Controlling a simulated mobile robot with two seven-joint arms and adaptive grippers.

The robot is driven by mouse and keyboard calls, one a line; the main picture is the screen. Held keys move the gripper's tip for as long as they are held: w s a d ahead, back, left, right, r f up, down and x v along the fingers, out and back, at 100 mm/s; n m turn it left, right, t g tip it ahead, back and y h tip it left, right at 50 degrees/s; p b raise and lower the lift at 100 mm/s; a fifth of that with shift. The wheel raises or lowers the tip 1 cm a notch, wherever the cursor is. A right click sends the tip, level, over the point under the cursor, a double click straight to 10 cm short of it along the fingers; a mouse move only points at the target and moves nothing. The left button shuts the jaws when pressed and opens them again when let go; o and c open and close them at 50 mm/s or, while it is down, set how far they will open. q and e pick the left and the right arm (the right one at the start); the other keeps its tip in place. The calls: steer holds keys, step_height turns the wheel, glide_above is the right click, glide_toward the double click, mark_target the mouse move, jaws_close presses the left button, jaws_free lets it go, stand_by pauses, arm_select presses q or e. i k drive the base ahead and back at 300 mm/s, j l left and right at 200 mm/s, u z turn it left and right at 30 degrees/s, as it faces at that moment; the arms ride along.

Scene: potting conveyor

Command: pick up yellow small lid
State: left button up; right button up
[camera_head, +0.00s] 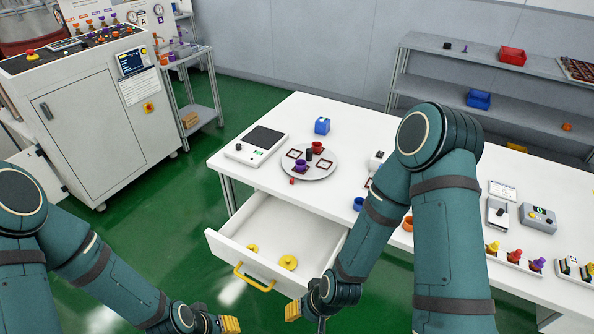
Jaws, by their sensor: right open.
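Two yellow lids lie in the open white drawer (230,238). The small yellow lid (252,248) is toward the left, near the drawer front. A larger yellow lid (288,262) with a raised knob lies to its right. My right gripper (293,312) is open, with yellow fingertips, below and in front of the drawer in the picture and apart from both lids. My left gripper (230,324) is at the bottom edge, left of the right one; its jaws are too cut off to judge.
The drawer's yellow handle (253,279) sticks out in front. My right arm hides part of the table.

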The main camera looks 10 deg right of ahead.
mark_target(252, 248)
steer(key=z, duration=1.65)
steer(key=k+j+z, duration=0.1)
steer(key=k+j, duration=0.15)
steer(key=j, duration=0.15)
steer(key=k+j+z, duration=0.15)
steer(key=j, duration=0.25)
steer(key=i+j, duration=0.1)
steer(key=j, duration=0.45)
